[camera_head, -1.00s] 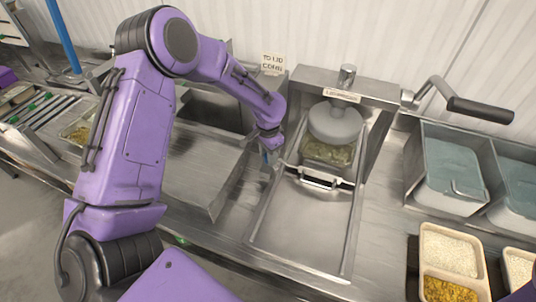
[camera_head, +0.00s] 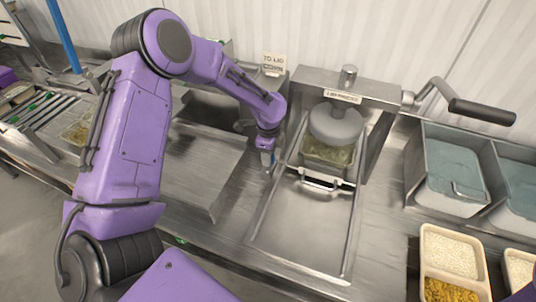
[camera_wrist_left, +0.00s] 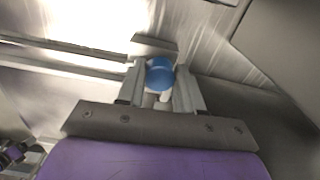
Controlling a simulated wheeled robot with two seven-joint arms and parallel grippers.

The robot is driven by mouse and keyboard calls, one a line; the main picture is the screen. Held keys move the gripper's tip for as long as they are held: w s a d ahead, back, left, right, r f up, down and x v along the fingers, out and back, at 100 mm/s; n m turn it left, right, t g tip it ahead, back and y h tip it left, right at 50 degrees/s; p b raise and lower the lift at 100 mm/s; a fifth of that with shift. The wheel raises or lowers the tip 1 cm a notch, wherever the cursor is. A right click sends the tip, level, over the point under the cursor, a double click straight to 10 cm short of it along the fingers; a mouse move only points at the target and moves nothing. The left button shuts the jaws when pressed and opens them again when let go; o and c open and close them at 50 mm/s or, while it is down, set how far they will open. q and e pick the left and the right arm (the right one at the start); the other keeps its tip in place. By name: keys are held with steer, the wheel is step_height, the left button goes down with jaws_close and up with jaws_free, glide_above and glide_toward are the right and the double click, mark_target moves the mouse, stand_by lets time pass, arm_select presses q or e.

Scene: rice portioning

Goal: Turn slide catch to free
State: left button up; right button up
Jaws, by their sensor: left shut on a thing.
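My left gripper (camera_head: 268,160) is at the left side of the press, low by the left rail of the slide. In the left wrist view the two fingers (camera_wrist_left: 160,92) are shut on a small blue-topped knob, the slide catch (camera_wrist_left: 160,72), with a paler part below it. In the head view the catch is mostly hidden by the gripper. The slide (camera_head: 322,182) has a metal handle at its front and carries a tray of green-yellow food (camera_head: 327,152) under the round press plate (camera_head: 336,124). My right gripper is not in view.
A crank with a black handle (camera_head: 482,112) sticks out right of the press. A two-part tray (camera_head: 450,252) of rice and yellow food is at front right. The slide bed (camera_head: 300,235) before the press is bare.

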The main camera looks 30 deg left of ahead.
arm_select(q)
steer(key=shift+d+f+m, duration=0.1)
steer(key=shift+d+m, duration=0.05)
steer(key=shift+m, duration=1.05)
steer(key=shift+s, duration=0.1)
steer(key=o, duration=1)
steer(key=shift+o, duration=0.2)
steer(key=shift+d, duration=0.1)
steer(key=shift+r, duration=0.2)
step_height(320, 180, up, 10)
steer(key=b, duration=0.2)
steer(key=shift+w+b, duration=0.2)
steer(key=shift+b, duration=0.1)
